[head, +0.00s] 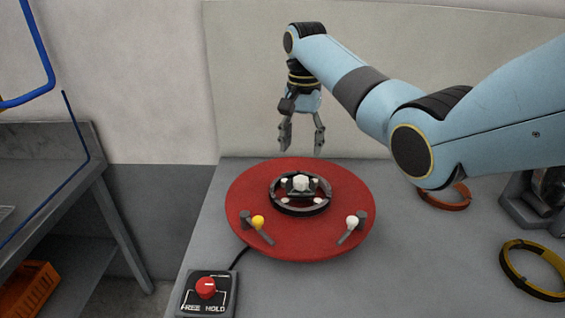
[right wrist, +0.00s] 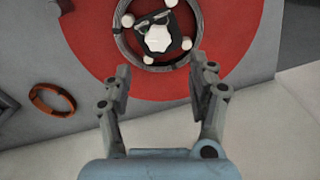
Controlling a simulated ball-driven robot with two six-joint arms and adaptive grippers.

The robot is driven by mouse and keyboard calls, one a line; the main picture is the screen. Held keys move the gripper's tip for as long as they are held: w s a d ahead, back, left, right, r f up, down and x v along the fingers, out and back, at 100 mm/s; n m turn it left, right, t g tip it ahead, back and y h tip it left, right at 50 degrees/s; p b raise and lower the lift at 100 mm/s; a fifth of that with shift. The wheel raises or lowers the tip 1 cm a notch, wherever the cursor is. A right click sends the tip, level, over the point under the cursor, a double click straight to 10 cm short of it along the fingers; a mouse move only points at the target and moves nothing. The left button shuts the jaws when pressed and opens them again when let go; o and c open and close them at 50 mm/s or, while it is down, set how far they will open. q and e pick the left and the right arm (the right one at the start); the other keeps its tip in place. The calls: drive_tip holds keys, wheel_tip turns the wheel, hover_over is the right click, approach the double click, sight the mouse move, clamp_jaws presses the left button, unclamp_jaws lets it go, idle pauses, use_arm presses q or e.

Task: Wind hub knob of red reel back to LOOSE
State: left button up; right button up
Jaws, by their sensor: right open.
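The red reel (head: 250,195) lies flat on the grey table. A dark ring with several white pegs sits at its centre, around the pale hub knob (head: 300,183). The hub knob also shows in the right wrist view (right wrist: 157,38), beyond my fingertips. My right gripper (head: 302,148) is open and empty, pointing down above the far side of the reel, apart from the knob. It shows open in the right wrist view (right wrist: 161,72) too. I cannot read any LOOSE marking. My left gripper is not in view.
A control box (head: 207,293) with a red knob, marked FREE and HOLD, stands at the table's front left. A yellow-tipped lever (head: 257,222) and a white-tipped lever (head: 351,221) sit on the reel. A copper ring (head: 444,200) and a yellow ring (head: 530,270) lie to the right.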

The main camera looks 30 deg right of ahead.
sight(301, 178)
drive_tip(key=shift+w+d+f, duration=0.1)
drive_tip(key=shift+w+f, duration=0.15)
drive_tip(key=shift+w, duration=0.35)
drive_tip(key=s+f, duration=0.3)
drive_tip(key=shift+s+f, duration=0.1)
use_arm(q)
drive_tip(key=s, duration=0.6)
use_arm(e)
drive_tip(key=shift+w+f, duration=0.15)
drive_tip(key=shift+f, duration=0.35)
drive_tip(key=shift+w+f, duration=0.15)
drive_tip(key=shift+f, duration=0.35)
drive_tip(key=shift+w+f, duration=0.3)
drive_tip(key=shift+f, duration=0.2)
drive_tip(key=shift+w+f, duration=0.25)
drive_tip(key=shift+f, duration=0.2)
drive_tip(key=shift+w+f, duration=0.3)
drive_tip(key=shift+f, duration=0.35)
drive_tip(key=shift+s+f, duration=0.3)
drive_tip(key=shift+s, duration=0.05)
drive_tip(key=shift+w+f, duration=0.1)
drive_tip(key=shift+c, duration=2.3)
drive_tip(key=c, duration=0.4)
drive_tip(key=shift+c, duration=1.4)
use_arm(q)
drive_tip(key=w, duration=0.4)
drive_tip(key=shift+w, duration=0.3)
